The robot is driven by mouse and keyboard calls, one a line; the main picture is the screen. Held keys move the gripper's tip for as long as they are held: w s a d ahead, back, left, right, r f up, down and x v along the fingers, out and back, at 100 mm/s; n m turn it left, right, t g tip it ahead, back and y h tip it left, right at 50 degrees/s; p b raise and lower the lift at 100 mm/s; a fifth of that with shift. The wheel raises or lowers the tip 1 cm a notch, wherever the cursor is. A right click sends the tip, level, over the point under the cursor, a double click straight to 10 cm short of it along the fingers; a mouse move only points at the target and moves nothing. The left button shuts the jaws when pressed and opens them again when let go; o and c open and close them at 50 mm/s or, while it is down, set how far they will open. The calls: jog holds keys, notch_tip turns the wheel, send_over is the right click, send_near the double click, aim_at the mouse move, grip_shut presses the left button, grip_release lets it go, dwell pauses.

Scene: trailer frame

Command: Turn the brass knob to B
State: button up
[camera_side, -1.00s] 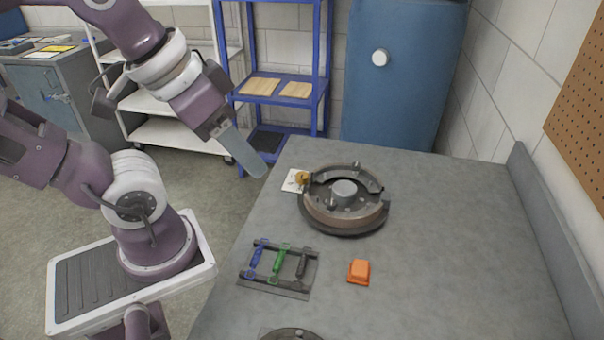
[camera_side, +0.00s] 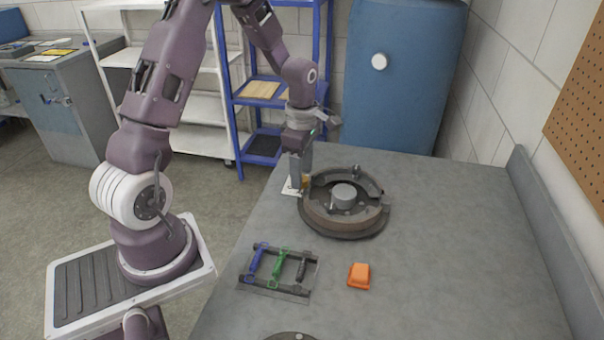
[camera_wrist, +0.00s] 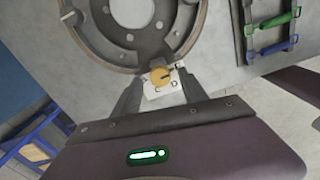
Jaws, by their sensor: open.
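The brass knob (camera_wrist: 161,76) sits on a small white plate (camera_wrist: 163,91) with dark letters around it. C and D look readable in the wrist view; the other letters are too small or covered to be sure of, and which letter the knob points at is unclear. My gripper (camera_wrist: 159,76) is open, pointing down, with one finger on each side of the knob and a gap to it. In the side view my gripper (camera_side: 297,188) stands over the plate (camera_side: 289,190) and mostly hides the knob.
A round brake-like drum (camera_side: 342,222) stands just right of my gripper. A rack with blue, green and dark handles (camera_side: 279,268) and an orange block (camera_side: 359,275) lie nearer the front. The right side of the grey table (camera_side: 460,250) is clear.

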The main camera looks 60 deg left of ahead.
jog(key=shift+f, duration=0.6)
grip_shut()
